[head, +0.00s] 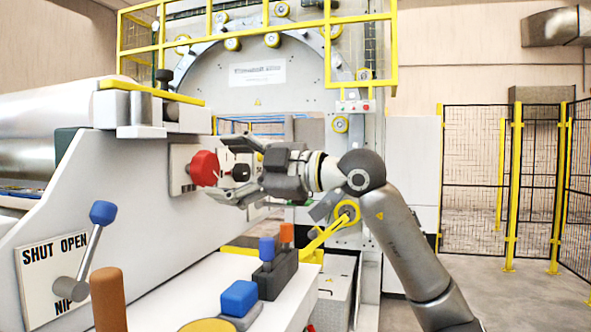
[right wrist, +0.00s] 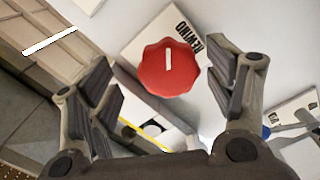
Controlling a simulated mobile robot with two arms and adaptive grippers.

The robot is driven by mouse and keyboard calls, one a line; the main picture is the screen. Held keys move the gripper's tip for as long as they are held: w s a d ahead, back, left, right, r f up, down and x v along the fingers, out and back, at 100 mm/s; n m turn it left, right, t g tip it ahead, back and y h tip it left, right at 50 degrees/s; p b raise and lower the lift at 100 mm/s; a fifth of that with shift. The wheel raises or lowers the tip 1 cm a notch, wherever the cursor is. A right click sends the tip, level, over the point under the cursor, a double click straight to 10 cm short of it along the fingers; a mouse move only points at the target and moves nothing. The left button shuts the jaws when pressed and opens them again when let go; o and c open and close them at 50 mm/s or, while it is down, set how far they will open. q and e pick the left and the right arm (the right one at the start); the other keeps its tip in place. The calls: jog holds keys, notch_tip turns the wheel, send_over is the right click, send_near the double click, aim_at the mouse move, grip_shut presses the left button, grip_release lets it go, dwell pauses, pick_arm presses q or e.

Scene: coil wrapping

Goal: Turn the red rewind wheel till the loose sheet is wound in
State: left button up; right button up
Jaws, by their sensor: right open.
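The red rewind wheel (head: 203,168) is mounted on a plate on the side of the white machine housing. It also shows in the right wrist view (right wrist: 169,68), with a pale mark across its face and a plate reading REWIND beside it. My right gripper (head: 228,168) is open in front of the wheel. In the right wrist view its two fingers (right wrist: 160,85) stand apart on either side of the wheel, and I see no contact. The loose sheet cannot be made out. A shiny roll (head: 25,130) lies at the left. My left gripper is not in view.
A lever with a blue knob (head: 103,212) stands by a SHUT OPEN NIP plate (head: 57,268). A control desk (head: 185,290) with blue and orange controls is in front. Yellow rails (head: 325,235) lie behind my arm. Open floor and fencing (head: 508,180) are at the right.

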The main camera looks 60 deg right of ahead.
jog(key=shift+v, duration=0.9)
jog(key=v, duration=1.2)
jog(key=shift+d+r+h, duration=0.2)
jog(key=shift+d+h, duration=0.05)
jog(key=shift+h, duration=0.05)
jog(key=shift+a, duration=0.15)
